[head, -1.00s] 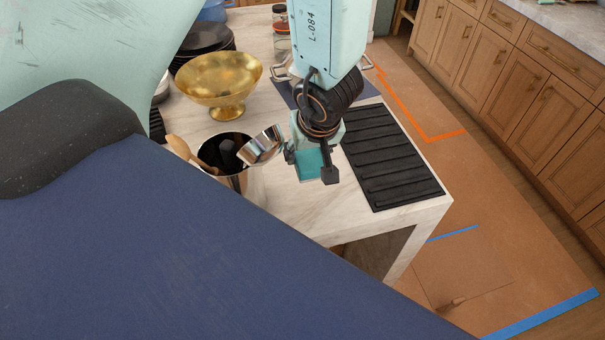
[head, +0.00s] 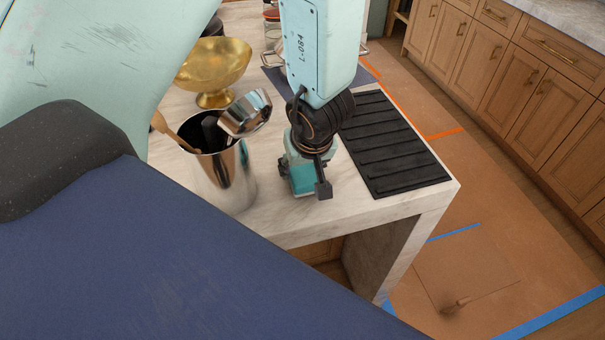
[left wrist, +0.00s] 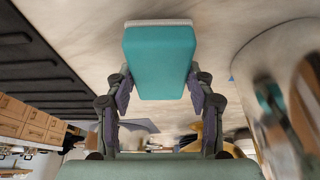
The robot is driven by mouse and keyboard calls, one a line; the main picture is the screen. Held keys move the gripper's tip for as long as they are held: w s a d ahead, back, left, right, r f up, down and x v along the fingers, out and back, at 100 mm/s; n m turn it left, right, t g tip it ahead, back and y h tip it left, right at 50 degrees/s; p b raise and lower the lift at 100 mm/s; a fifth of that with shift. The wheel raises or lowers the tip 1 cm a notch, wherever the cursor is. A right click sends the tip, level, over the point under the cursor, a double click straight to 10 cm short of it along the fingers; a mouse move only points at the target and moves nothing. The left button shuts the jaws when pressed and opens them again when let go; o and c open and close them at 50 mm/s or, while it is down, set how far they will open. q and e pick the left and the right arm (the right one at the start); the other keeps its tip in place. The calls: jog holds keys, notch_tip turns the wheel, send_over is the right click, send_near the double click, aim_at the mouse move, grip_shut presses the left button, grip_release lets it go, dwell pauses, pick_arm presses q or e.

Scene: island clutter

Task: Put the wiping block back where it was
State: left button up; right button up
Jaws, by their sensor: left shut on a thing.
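The wiping block (head: 303,180) is teal with a pale face. My left gripper (head: 307,187) is shut on it, low over the marble counter, between the steel utensil pot and the black ribbed mat. In the left wrist view the block (left wrist: 160,62) sits between the two fingers of the gripper (left wrist: 158,88), with a blurred pale surface beyond it. I cannot tell whether the block touches the counter. My right gripper is not in view.
The steel utensil pot (head: 228,172) with a ladle (head: 246,113) stands just left of the gripper. The ribbed mat (head: 395,145) lies to its right. A gold bowl (head: 213,65) stands behind. Bare counter (head: 285,225) runs to the front edge.

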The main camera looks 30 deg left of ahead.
pick_arm(q)
jog(key=shift+w+f, duration=0.1)
jog(key=shift+f, duration=0.35)
jog(key=shift+w, duration=0.1)
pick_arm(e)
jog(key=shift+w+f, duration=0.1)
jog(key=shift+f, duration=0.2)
pick_arm(q)
jog(key=shift+a, duration=0.1)
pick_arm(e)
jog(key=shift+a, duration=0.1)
pick_arm(q)
jog(key=o, duration=0.7)
jog(key=shift+o, duration=2.2)
jog(key=shift+f, duration=0.1)
